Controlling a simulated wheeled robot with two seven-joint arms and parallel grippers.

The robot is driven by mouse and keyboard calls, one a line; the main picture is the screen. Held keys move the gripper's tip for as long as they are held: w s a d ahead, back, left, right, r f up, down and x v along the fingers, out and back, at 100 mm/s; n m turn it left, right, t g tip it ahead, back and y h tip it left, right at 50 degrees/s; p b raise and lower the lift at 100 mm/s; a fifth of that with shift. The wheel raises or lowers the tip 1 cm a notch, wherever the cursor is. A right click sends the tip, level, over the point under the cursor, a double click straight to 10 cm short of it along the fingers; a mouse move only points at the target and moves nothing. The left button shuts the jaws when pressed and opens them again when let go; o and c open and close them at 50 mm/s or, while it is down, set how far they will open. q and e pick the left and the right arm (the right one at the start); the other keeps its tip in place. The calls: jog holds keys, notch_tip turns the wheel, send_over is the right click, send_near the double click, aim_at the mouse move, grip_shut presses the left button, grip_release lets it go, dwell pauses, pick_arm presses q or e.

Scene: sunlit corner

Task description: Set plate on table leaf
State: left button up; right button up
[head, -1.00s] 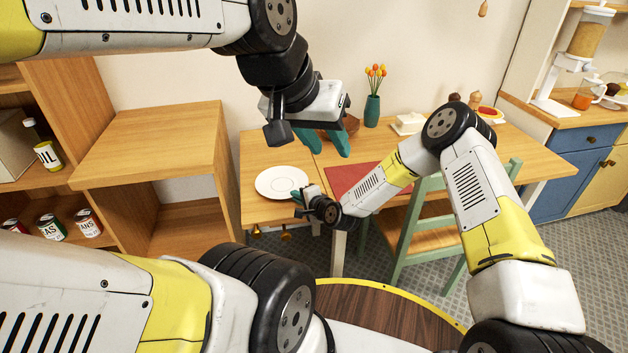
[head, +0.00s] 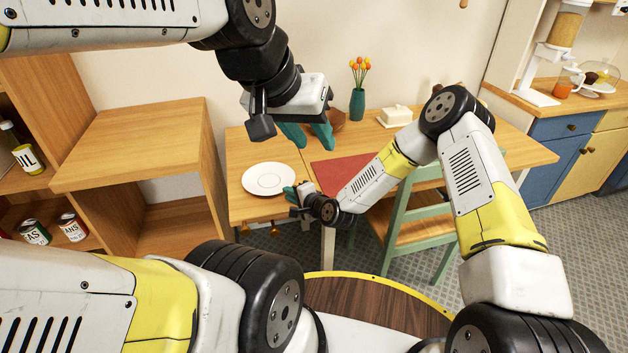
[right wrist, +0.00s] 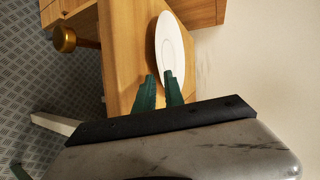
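The white round plate (head: 268,178) lies flat on the table leaf (head: 240,206), the left end section of the wooden table, left of a seam. It also shows in the right wrist view (right wrist: 168,45), just beyond my fingers. My right gripper (head: 291,194) is at the plate's near right rim. In the right wrist view its green fingers (right wrist: 159,92) are apart, one overlapping the plate's near edge; whether they touch it I cannot tell. My left gripper (head: 308,137) hangs above the table behind the plate, its fingers apart and empty.
A red placemat (head: 340,170), a brown bowl (head: 339,120), a vase of tulips (head: 357,103) and a butter dish (head: 396,116) are on the table. A green chair (head: 415,225) stands in front. A wooden shelf unit (head: 135,145) stands left of the leaf.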

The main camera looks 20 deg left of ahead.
jog(key=v, duration=0.8)
jog(key=w+d+r+n+h, duration=0.4)
jog(key=d+r+n, duration=0.1)
jog(key=d+r, duration=0.65)
jog(key=s+d+r+n+h, duration=0.2)
jog(key=s+d+r+h, duration=0.15)
jog(key=d+r, duration=0.9)
jog(key=s+d+r, duration=0.3)
jog(key=s+d, duration=0.1)
jog(key=s, duration=0.3)
jog(key=s+d+r+g+h, duration=0.1)
jog(key=s+d+r, duration=0.3)
jog(key=s, duration=0.3)
jog(key=s+d+r, duration=0.3)
jog(key=s+d, duration=0.2)
jog(key=s, duration=0.2)
jog(key=shift+d+r+n+g, duration=0.15)
jog(key=shift+r+n+g, duration=0.25)
